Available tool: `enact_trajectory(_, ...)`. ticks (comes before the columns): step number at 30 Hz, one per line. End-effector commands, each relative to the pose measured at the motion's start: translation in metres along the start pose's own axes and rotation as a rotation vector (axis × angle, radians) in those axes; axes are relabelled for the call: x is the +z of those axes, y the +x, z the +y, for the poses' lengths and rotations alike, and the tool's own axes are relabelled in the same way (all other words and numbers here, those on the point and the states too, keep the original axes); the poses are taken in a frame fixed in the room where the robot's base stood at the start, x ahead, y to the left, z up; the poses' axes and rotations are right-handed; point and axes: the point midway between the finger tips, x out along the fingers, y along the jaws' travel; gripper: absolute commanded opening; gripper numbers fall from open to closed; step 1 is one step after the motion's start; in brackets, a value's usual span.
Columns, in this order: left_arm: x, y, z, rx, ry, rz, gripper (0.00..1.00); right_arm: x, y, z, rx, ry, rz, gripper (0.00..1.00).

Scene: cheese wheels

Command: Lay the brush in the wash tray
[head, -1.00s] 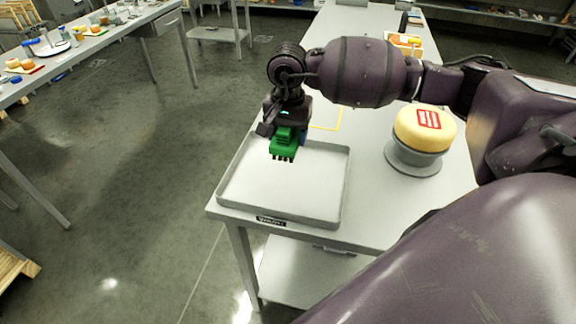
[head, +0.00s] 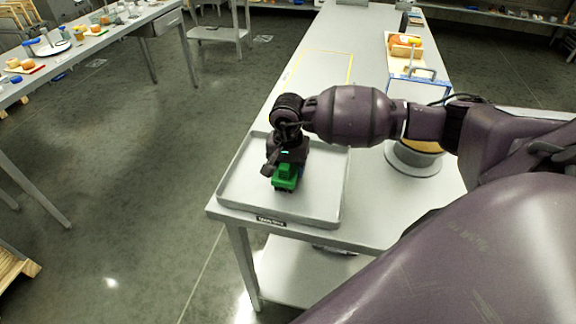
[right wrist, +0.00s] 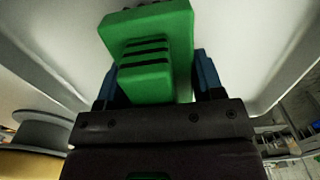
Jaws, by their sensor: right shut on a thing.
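The green brush (head: 287,177) is in my right gripper (head: 286,163), inside the outline of the wash tray (head: 322,200). The wash tray is a shallow, pale grey tray with a raised rim at the near end of the table. In the right wrist view the green brush (right wrist: 150,60) sits between the blue fingers of my right gripper (right wrist: 158,82), with the pale tray behind it. The gripper is shut on the brush. I cannot tell whether the brush touches the tray floor. My left gripper is not in view.
A yellow cheese wheel (head: 420,147) on a round grey stand (head: 413,163) is partly hidden behind my right arm. A blue-edged item with a handle (head: 420,86) and an orange block on a board (head: 404,42) stand farther back. The yellow-outlined table area (head: 322,66) is clear.

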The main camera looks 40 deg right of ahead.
Motion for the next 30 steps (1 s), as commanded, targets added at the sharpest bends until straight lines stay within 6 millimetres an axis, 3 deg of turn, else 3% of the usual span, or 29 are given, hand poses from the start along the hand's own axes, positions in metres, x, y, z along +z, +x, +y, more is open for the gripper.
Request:
enact_trajectory(7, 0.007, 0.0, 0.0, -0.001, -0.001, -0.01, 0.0, 0.0, 0.003, 0.0, 0.0, 0.0, 0.0, 0.39)
enact_trajectory(8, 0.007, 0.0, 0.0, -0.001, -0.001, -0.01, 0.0, 0.0, 0.003, 0.0, 0.0, 0.0, 0.0, 0.63)
enact_trajectory(13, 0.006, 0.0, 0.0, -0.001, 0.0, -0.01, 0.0, 0.0, 0.002, 0.0, 0.0, 0.0, 0.0, 0.87)
enact_trajectory(23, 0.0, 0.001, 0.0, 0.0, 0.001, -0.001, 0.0, 0.0, -0.001, 0.0, 0.0, 0.0, 0.0, 0.87)
enact_trajectory(30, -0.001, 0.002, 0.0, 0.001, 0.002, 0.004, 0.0, -0.001, -0.032, -0.001, -0.003, -0.002, 0.004, 0.87)
